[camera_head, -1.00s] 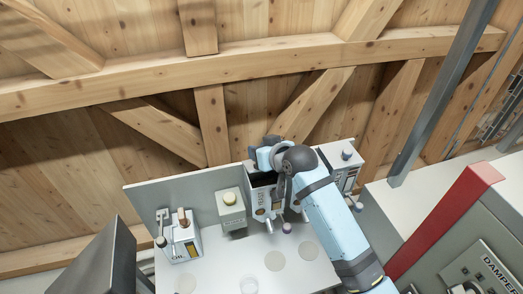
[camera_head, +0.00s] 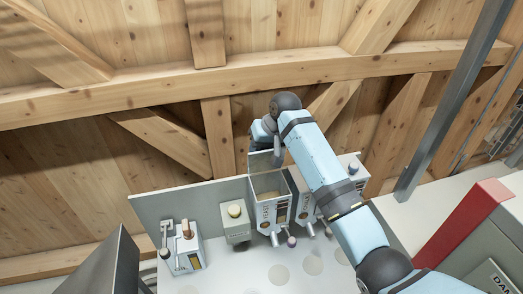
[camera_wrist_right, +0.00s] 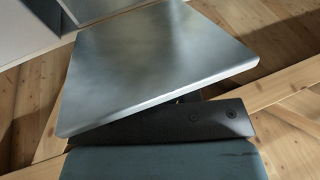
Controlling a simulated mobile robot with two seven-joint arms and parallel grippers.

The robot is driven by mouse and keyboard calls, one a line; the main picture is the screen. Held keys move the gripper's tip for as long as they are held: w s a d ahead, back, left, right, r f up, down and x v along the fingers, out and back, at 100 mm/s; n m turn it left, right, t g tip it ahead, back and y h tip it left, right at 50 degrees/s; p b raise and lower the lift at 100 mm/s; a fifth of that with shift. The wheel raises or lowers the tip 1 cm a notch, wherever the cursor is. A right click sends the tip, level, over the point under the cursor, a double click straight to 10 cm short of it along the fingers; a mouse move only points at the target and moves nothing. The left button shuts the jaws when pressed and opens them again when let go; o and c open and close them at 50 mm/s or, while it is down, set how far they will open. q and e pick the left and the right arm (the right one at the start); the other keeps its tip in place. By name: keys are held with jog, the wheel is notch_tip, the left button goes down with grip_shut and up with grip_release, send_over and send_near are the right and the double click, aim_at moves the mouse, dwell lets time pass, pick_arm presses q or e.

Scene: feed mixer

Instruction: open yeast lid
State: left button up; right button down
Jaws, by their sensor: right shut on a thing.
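A white dispenser box (camera_head: 268,212) with a dark, unreadable label stands mid-counter in the head view. Its top is open and shows a brownish inside. Its flat grey lid (camera_head: 259,163) stands raised at the back of the opening, partly hidden by my right gripper (camera_head: 275,152). That gripper is shut on the lid. The right wrist view shows the grey metal lid (camera_wrist_right: 155,65) close up and tilted, with a dark finger (camera_wrist_right: 165,125) along its near edge. My left gripper is not in view.
A green-grey box with a yellow knob (camera_head: 235,222) and an oil unit (camera_head: 183,248) stand to the left. Another dispenser (camera_head: 307,205) is close on the right, partly behind my right arm. A grey panel (camera_head: 165,203) and timber wall are behind.

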jog(key=shift+w+a+g, duration=0.1)
jog(key=shift+w+g, duration=0.1)
jog(key=shift+g, duration=0.1)
dwell(0.4)
jog(key=c, duration=0.8)
grip_release()
jog(key=shift+f, duration=0.1)
jog(key=b+v, duration=0.2)
jog(key=v, duration=1.1)
jog(key=shift+r+b, duration=0.35)
jog(key=shift+r, duration=0.1)
